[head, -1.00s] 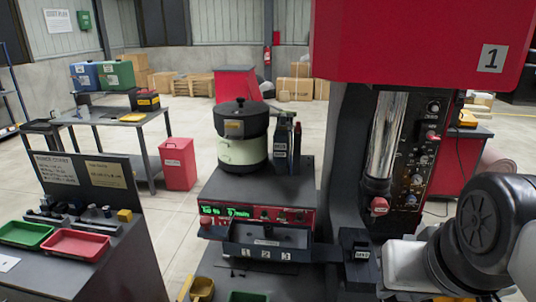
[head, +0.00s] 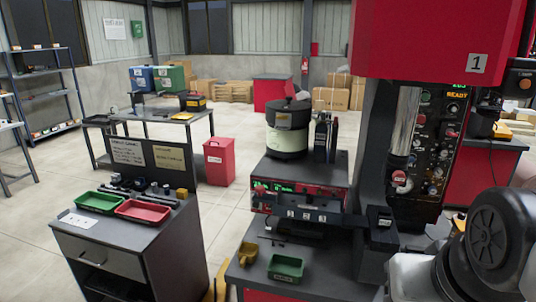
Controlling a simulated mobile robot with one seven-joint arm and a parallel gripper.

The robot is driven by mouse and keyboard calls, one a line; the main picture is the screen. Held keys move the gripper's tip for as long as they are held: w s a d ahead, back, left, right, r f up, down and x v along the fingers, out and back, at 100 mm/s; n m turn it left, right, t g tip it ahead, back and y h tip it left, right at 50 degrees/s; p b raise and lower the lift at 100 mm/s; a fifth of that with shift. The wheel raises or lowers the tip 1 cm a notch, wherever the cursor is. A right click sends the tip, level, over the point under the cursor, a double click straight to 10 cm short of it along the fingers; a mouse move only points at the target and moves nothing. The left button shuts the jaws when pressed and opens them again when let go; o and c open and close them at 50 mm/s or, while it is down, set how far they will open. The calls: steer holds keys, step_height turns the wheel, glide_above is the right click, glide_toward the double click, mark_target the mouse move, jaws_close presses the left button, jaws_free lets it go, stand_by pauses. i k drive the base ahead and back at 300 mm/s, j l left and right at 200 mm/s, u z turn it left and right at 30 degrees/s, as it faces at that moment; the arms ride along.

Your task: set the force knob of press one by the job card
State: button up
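Press one (head: 420,50) is the tall red machine at the right of the head view, marked with a 1 plate (head: 477,63). Its dark control panel (head: 433,140) faces me, with several knobs and buttons and a small screen (head: 457,90) showing READY in yellow below green digits. I cannot tell which knob sets the force, nor read its setting. Two printed cards stand on the cabinet's board, one white (head: 127,151) and one tan (head: 170,157); a white sheet (head: 76,221) lies on the cabinet top. Their text is too small to read. My gripper is out of view.
My arm fills the lower right, in front of the press. A bowl feeder (head: 287,140) stands on a red-fronted unit left of the press. A green tray (head: 286,268) and yellow scoop (head: 249,254) sit before it. The cabinet (head: 110,262) holds green and red trays.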

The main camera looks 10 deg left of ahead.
mark_target(443, 152)
steer(key=l+u, duration=0.15)
steer(key=u, duration=1.3)
steer(key=i+l, duration=0.5)
steer(key=l, duration=0.15)
steer(key=k, duration=0.1)
steer(key=k+z, duration=0.4)
steer(key=z, duration=0.75)
steer(key=i+j+z, duration=0.1)
steer(key=z, duration=0.4)
steer(key=i+z, duration=0.1)
steer(key=z, duration=0.4)
steer(key=i+j, duration=0.1)
steer(key=j, duration=0.35)
